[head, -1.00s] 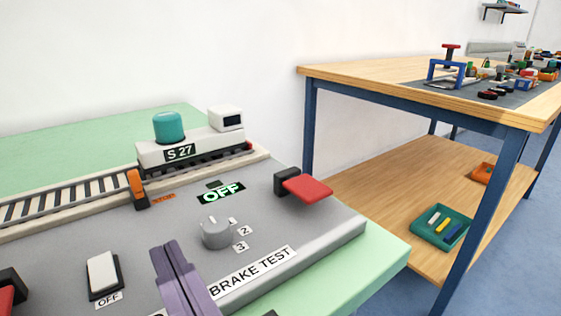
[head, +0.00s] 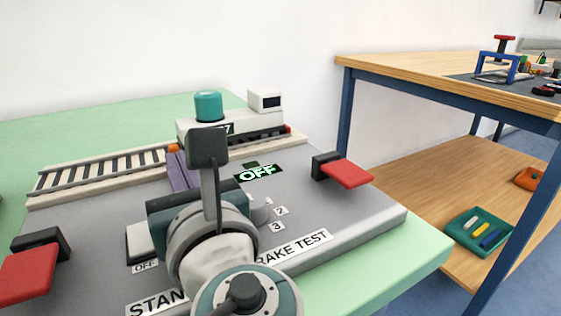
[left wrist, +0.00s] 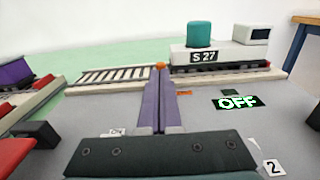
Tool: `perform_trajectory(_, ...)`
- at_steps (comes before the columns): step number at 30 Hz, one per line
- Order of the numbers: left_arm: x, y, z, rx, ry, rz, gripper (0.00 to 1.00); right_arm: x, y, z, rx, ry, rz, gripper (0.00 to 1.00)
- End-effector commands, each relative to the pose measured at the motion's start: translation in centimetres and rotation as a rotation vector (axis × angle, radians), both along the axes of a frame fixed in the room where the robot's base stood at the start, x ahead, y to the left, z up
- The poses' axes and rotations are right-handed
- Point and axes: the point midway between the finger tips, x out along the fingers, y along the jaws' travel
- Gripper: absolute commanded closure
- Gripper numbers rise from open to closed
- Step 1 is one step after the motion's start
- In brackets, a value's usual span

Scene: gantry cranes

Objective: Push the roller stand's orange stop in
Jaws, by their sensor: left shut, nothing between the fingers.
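The roller stand (head: 300,205) is a grey panel with a short rail track and a white S 27 locomotive (head: 270,122) with a teal dome on its rollers. The orange stop (head: 172,148) stands at the track's near edge, left of the locomotive. My left gripper (head: 177,158) is shut and empty, its purple fingers pointing at the stop and covering most of it. In the left wrist view, only the stop's orange top (left wrist: 160,64) shows just beyond the fingertips (left wrist: 159,72). Whether they touch cannot be told. My right gripper is not in view.
A lit OFF display (head: 258,173) lies right of the fingers. A grey knob (head: 262,210) and a white switch (head: 139,243) are partly hidden by my arm. Red paddles (head: 347,173) stick out at both sides. A wooden workbench (head: 440,80) stands at right.

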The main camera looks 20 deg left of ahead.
Motion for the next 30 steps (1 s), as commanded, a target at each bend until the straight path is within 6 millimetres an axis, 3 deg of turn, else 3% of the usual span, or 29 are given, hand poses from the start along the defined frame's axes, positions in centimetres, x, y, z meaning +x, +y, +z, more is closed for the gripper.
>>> perform_trajectory(15,0.7,0.7,0.0,0.001,0.001,-0.001,1.00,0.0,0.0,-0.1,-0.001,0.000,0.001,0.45)
perform_trajectory(23,2.7,3.2,0.2,0.002,-0.001,0.002,1.00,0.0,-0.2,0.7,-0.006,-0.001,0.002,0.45)
perform_trajectory(30,2.8,3.3,0.0,-0.001,0.001,0.001,1.00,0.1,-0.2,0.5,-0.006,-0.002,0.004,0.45)
